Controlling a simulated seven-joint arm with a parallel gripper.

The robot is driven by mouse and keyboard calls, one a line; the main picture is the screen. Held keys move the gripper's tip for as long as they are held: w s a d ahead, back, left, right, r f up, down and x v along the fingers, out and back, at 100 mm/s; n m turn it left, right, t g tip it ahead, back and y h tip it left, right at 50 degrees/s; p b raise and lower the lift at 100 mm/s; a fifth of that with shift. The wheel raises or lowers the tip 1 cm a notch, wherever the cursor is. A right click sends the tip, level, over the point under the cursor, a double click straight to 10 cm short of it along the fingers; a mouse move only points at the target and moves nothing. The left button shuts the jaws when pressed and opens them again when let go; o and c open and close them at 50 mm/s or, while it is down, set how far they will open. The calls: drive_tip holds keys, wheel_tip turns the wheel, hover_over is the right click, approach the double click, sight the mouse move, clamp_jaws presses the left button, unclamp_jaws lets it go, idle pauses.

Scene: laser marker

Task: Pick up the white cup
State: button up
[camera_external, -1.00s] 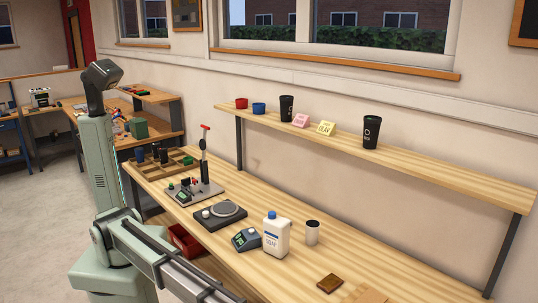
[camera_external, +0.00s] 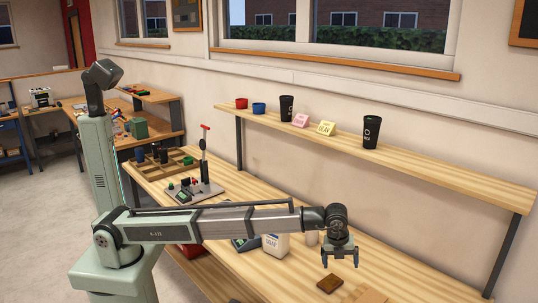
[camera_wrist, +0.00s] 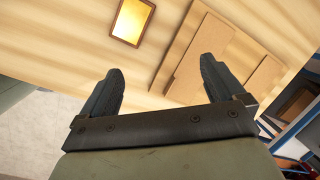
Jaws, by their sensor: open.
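The white cup (camera_external: 312,239) stands on the workbench, mostly hidden behind my arm in the external view; only a pale piece of its side shows. My gripper (camera_external: 339,262) is open and empty above the bench, to the right of the cup and pointing down. In the wrist view, the two dark fingers of my gripper (camera_wrist: 160,65) are spread wide with nothing between them. The cup is not seen in the wrist view.
A wall shelf (camera_external: 440,169) with cups and notes runs above the bench.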

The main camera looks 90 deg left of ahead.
drive_tip(key=s+a+r+g, duration=0.1)
drive_tip(key=a+r, duration=0.1)
drive_tip(key=a, duration=0.6)
drive_tip(key=s+a+r, duration=0.1)
drive_tip(key=s+a, duration=0.1)
drive_tip(key=a, duration=0.7)
wheel_tip(320, 180, up, 3)
drive_tip(key=g, duration=0.1)
hover_over(312, 233)
drive_tip(key=shift+n, duration=0.4)
drive_tip(key=shift+w+a+f, duration=0.1)
drive_tip(key=shift+a+f, duration=0.4)
drive_tip(key=shift+f, duration=1.75)
drive_tip(key=shift+w+a+f, duration=0.1)
drive_tip(key=shift+a+f, duration=0.4)
drive_tip(key=shift+f, duration=1.7)
drive_tip(key=shift+a+f, duration=0.5)
drive_tip(key=shift+f, duration=1.75)
drive_tip(key=shift+c, duration=0.3)
drive_tip(key=c, duration=0.6)
